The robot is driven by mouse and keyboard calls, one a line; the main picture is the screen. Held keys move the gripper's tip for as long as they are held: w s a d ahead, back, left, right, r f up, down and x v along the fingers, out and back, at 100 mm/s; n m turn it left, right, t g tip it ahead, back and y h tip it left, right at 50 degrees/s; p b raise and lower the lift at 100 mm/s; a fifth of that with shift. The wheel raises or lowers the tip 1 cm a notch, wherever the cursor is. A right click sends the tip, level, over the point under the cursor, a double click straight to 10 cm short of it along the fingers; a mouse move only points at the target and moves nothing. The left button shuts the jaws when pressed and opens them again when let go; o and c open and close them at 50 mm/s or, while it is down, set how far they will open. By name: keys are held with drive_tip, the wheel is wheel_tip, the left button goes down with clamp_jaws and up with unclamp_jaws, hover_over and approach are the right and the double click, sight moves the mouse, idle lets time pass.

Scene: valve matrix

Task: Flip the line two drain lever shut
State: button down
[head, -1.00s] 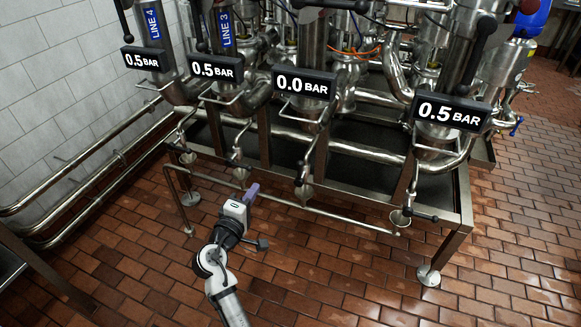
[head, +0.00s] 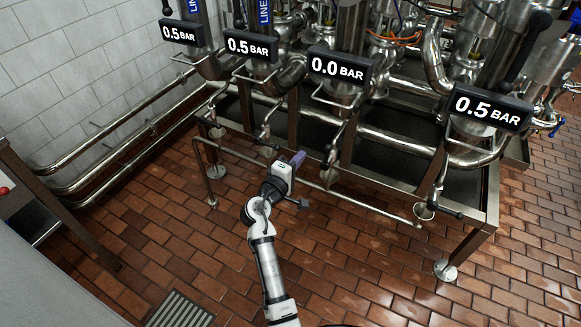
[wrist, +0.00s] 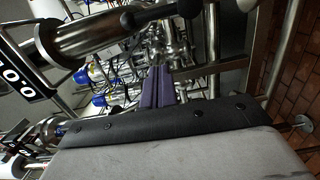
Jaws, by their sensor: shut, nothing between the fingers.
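The third column from the left carries a 0.0 BAR display (head: 341,69); its line label is not visible, but it stands just right of the column labelled LINE 3 a second ago. Its drain outlet (head: 329,176) hangs low at the front of the frame, with a small dark lever. In the wrist view, a steel pipe (wrist: 90,38) with a black lever grip (wrist: 150,16) crosses the upper left. My gripper (head: 299,158) is shut and empty, left of that outlet and apart from it. Its purple fingers (wrist: 158,86) are together in the wrist view.
A horizontal rail (head: 300,182) runs low before the frame. The other columns have 0.5 BAR displays (head: 491,108) and hanging drain outlets (head: 426,210). A frame leg (head: 465,245) stands at right. The brick floor in front is open, with a drain grate (head: 180,310).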

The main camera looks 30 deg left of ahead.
sight(327, 155)
drive_tip(key=w+d+p, duration=0.1)
drive_tip(key=d, duration=0.1)
drive_tip(key=w+d, duration=0.2)
drive_tip(key=shift+d+f+p, duration=0.1)
drive_tip(key=shift+p, duration=0.25)
drive_tip(key=shift+d+b, duration=0.1)
drive_tip(key=shift+b, duration=0.25)
drive_tip(key=shift+m, duration=0.4)
